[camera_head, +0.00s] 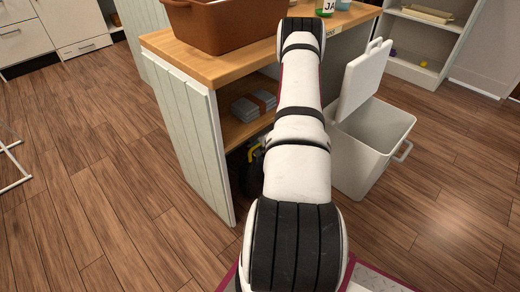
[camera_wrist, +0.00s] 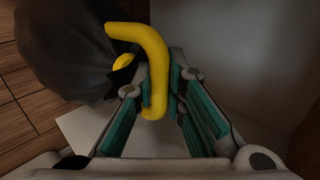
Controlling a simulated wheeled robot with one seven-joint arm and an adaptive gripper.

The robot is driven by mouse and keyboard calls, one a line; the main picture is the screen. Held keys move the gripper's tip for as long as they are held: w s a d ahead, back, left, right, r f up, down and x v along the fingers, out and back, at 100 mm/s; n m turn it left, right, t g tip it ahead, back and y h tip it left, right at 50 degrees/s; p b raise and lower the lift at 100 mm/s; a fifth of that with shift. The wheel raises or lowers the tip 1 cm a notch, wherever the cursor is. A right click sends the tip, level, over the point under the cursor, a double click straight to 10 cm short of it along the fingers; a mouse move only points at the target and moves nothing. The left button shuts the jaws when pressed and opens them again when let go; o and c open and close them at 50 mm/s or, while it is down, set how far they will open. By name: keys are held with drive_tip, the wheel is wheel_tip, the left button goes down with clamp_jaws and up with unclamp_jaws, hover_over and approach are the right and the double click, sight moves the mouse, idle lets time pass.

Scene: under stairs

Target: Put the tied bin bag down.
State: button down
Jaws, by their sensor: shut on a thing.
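The bin bag (camera_wrist: 62,50) is dark grey and fills the upper left of the wrist view. Its yellow tie (camera_wrist: 150,45) runs down between the fingers of my gripper (camera_wrist: 160,92), which is shut on it. In the head view a dark part of the bag (camera_head: 252,178) shows beside my arm, low at the open end of the wooden-topped unit, with a bit of yellow above it. My arm hides most of the bag and my gripper there. I cannot tell whether the bag touches the floor.
The wooden-topped unit (camera_head: 190,60) has a lower shelf holding a grey bundle (camera_head: 253,105). A brown tub (camera_head: 225,25) stands on top. A white bin (camera_head: 372,145) with its lid raised stands to the right of my arm.

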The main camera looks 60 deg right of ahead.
drive_tip(key=shift+w+r+b+x, duration=0.15)
drive_tip(key=shift+b+x, duration=0.35)
drive_tip(key=shift+x, duration=0.65)
drive_tip(key=shift+w+r+b+x, duration=0.15)
drive_tip(key=shift+b+x, duration=0.3)
drive_tip(key=shift+x, duration=0.7)
drive_tip(key=shift+d, duration=0.1)
drive_tip(key=c, duration=2.1)
unclamp_jaws()
drive_tip(key=shift+s+f, duration=0.15)
drive_tip(key=o, duration=0.5)
drive_tip(key=shift+c, duration=0.2)
drive_tip(key=p+v, duration=0.4)
drive_tip(key=v, duration=0.8)
